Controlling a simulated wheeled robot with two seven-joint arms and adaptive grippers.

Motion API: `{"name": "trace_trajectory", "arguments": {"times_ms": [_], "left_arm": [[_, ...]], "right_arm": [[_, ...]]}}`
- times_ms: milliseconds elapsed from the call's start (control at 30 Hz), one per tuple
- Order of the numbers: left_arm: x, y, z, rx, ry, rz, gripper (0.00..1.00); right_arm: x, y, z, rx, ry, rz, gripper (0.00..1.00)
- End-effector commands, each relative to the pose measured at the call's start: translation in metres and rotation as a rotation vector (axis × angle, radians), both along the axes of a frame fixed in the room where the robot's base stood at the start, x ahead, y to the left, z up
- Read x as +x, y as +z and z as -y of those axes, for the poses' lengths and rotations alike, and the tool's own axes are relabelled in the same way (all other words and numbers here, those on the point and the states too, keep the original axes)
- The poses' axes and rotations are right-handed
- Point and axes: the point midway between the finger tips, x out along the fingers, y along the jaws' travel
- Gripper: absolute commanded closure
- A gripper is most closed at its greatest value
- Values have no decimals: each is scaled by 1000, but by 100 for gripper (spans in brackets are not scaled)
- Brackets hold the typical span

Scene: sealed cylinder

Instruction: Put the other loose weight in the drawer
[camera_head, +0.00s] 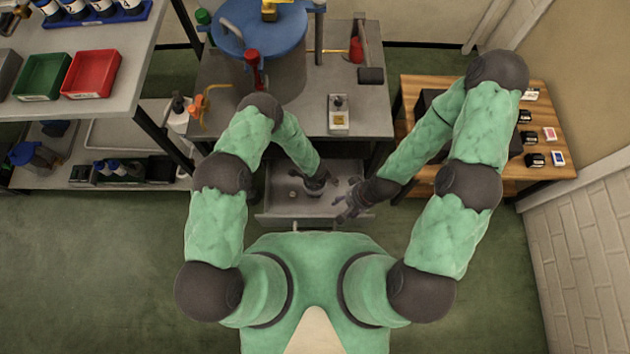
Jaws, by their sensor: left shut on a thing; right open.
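The open drawer (275,208) is a grey metal tray below the front of the workbench. A small round grey piece (293,195), which looks like a weight, lies in its left part. My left gripper (318,188) is low over or inside the middle of the drawer. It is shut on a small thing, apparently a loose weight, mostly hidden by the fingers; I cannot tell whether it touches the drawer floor. My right gripper (348,207) is open and empty over the drawer's right part, close to the left one.
The workbench (375,110) behind carries a blue-lidded cylinder (258,28) and a small device (339,114). A wooden table (560,162) at right holds several black items and cards. A shelf (125,45) at left holds a green bin (42,77) and a red bin (91,73).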

Motion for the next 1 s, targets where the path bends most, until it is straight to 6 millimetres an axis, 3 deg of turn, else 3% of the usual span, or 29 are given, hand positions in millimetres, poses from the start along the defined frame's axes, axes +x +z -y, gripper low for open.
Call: {"name": "trace_trajectory", "arguments": {"times_ms": [33, 100, 467, 500, 567, 600, 1000], "left_arm": [[-1, -12, 0, 0, 0, -2, 95], [0, -18, 0, 0, 1, 0, 95], [0, -19, 0, 0, 1, 0, 95], [0, -20, 0, 0, 1, 0, 70], [0, -20, 0, 0, 0, 0, 53], [0, -20, 0, 0, 0, 0, 49], [0, -16, 0, 0, 0, 1, 49]], "right_arm": [[0, -7, 0, 0, 0, 0, 47], [0, -9, 0, 0, 0, 0, 47], [0, -7, 0, 0, 0, 0, 47], [0, -7, 0, 0, 0, 0, 47], [0, -7, 0, 0, 0, 0, 47], [0, -7, 0, 0, 0, 0, 47], [0, -7, 0, 0, 0, 0, 47]]}}
